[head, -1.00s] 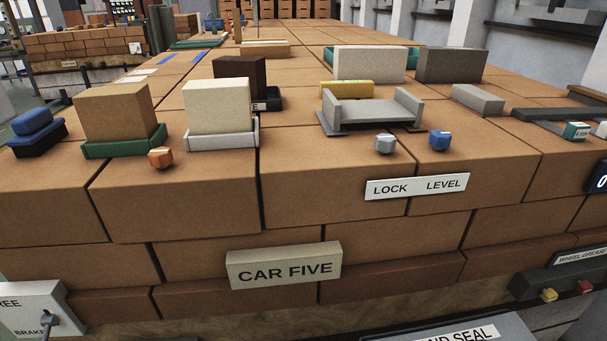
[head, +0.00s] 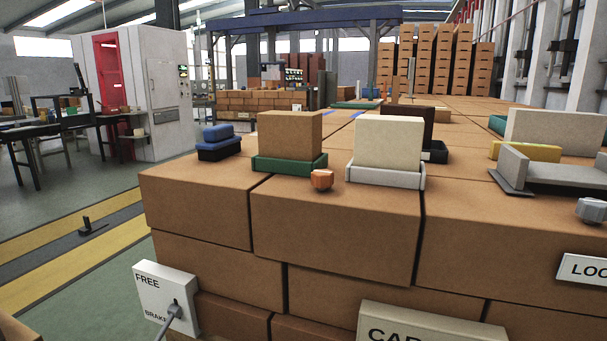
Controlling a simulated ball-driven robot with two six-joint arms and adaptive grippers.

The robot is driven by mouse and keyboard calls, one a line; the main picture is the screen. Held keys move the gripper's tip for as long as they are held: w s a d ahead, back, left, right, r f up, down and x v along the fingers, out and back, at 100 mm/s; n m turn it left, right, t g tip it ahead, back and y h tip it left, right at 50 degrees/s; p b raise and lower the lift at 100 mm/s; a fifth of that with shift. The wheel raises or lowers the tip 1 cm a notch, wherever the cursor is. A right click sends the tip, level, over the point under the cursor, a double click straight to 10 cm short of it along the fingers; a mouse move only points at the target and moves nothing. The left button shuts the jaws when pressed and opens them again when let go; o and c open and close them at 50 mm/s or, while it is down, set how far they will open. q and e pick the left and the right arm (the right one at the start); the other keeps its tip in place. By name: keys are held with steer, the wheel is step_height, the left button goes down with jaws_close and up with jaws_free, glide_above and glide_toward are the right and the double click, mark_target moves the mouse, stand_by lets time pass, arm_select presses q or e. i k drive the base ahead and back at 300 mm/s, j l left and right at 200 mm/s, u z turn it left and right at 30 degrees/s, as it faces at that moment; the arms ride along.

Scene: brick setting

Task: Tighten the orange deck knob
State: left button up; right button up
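The orange deck knob (head: 321,180) is a small faceted knob on top of the brick stack, near its front edge. It stands in front of the green tray (head: 290,164) that holds a tan block, and left of the white tray (head: 385,177) that holds a cream block. Nothing touches the knob from above. Neither of my grippers shows in the head view.
A grey knob (head: 591,210) sits at the right. A blue block in a dark tray (head: 219,151) stands at the stack's left end. A brake box (head: 165,298) with a lever hangs on the front left. Open floor with yellow stripes (head: 70,258) lies left.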

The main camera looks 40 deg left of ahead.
mark_target(321, 180)
steer(key=u, duration=1.05)
